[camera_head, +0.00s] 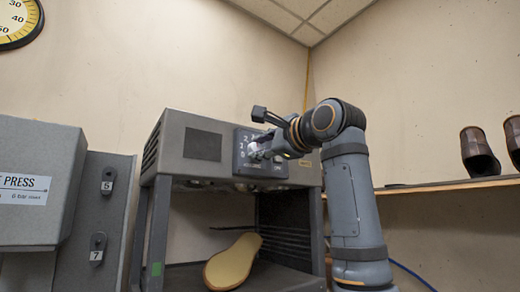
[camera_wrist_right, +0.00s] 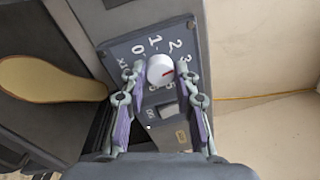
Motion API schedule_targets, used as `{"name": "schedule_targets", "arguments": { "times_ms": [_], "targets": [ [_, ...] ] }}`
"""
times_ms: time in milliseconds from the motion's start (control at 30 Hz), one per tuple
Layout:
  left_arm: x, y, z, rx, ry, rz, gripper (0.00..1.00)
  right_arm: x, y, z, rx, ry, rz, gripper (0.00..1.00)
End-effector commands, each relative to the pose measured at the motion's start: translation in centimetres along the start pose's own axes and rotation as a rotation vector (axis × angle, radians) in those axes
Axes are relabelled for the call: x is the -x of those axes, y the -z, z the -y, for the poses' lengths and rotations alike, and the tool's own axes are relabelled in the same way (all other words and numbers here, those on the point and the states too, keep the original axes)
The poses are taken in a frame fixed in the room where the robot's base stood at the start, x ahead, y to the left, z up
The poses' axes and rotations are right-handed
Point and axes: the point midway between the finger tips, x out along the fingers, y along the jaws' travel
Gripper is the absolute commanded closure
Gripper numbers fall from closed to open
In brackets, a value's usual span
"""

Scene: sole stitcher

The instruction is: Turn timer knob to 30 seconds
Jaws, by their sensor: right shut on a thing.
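In the head view my right gripper (camera_head: 268,150) reaches the dial plate (camera_head: 243,143) on the machine's front and partly hides the knob. My left gripper is not in view.
The grey machine (camera_head: 170,150) has an open bay holding a tan sole (camera_head: 232,262). A grey press cabinet (camera_head: 40,150) stands at the left. A wooden shelf (camera_head: 450,187) with brown shoes (camera_head: 478,150) is at the right.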

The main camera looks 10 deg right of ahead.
Motion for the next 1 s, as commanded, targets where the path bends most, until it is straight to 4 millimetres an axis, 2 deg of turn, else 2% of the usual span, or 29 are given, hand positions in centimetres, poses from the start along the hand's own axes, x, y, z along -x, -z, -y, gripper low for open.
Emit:
{"name": "schedule_targets", "arguments": {
  "times_ms": [300,833,867,1000],
  "targets": [
    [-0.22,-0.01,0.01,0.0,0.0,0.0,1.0,-0.1,0.07,-0.31,-0.114,-0.009,-0.01,1.0],
    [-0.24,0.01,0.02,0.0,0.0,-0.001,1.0,-0.16,0.1,-0.41,-0.137,-0.012,-0.012,1.0],
    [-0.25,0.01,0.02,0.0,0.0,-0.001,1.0,-0.17,0.1,-0.41,-0.137,-0.013,-0.012,0.69],
    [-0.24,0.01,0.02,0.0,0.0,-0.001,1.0,-0.15,0.09,-0.36,-0.136,-0.011,-0.011,0.5]
  ]
}}
